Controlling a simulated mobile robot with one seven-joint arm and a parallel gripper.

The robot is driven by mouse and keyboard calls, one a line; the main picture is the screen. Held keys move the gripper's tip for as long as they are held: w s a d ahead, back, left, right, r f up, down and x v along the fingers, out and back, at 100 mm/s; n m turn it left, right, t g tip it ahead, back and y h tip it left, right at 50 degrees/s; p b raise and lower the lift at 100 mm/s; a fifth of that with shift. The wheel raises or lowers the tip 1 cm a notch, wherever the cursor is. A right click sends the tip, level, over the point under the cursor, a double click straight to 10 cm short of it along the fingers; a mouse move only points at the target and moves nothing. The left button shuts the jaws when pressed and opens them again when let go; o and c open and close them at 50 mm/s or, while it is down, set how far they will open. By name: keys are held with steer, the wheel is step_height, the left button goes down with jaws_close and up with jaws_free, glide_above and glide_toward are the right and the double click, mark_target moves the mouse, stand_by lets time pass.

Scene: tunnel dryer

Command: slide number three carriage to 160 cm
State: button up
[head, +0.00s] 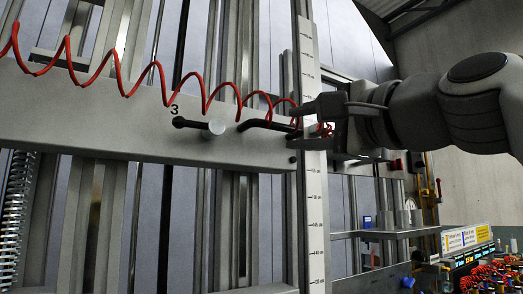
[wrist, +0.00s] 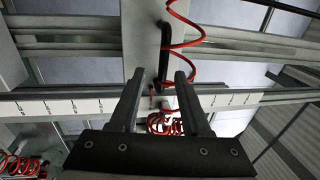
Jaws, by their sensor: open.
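The number three carriage (head: 120,125) is a wide grey crossbeam marked "3" in the head view. A black bar handle (head: 265,124) is on its face near the right end. The handle also shows in the wrist view (wrist: 165,50), lined up between the fingers. My gripper (head: 312,110) is open and empty at the beam's right end, in front of the upright scale (head: 315,205). In the wrist view my gripper (wrist: 160,76) has both fingers apart; I cannot tell whether they reach around the handle. The scale's figures are too small to read surely.
A red coiled cord (head: 90,75) hangs across the beam and passes close to my fingers. A round grey knob (head: 213,130) and a black lever (head: 180,122) stick out left of the handle. A shelf (head: 390,233) and a cluttered bench are at the lower right.

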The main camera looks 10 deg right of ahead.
steer(key=v, duration=1.2)
steer(key=w+a+f+n+g+h+p, duration=0.1)
steer(key=w+a+f+n+g+p, duration=0.2)
steer(key=f, duration=0.7)
steer(key=w+a+f+n+g+h+p, duration=0.1)
steer(key=w+a+f+n+g+p, duration=0.25)
steer(key=f, duration=0.65)
steer(key=s+f+n+g+h+p, duration=0.1)
steer(key=s+f+n+g+h, duration=0.1)
steer(key=f, duration=0.8)
steer(key=s+f+n+g+h, duration=0.2)
steer(key=f+n+g, duration=0.3)
steer(key=f, duration=0.5)
steer(key=shift+d+f+n+p, duration=0.3)
steer(key=shift+f+n+p, duration=0.05)
steer(key=shift+f+n, duration=0.1)
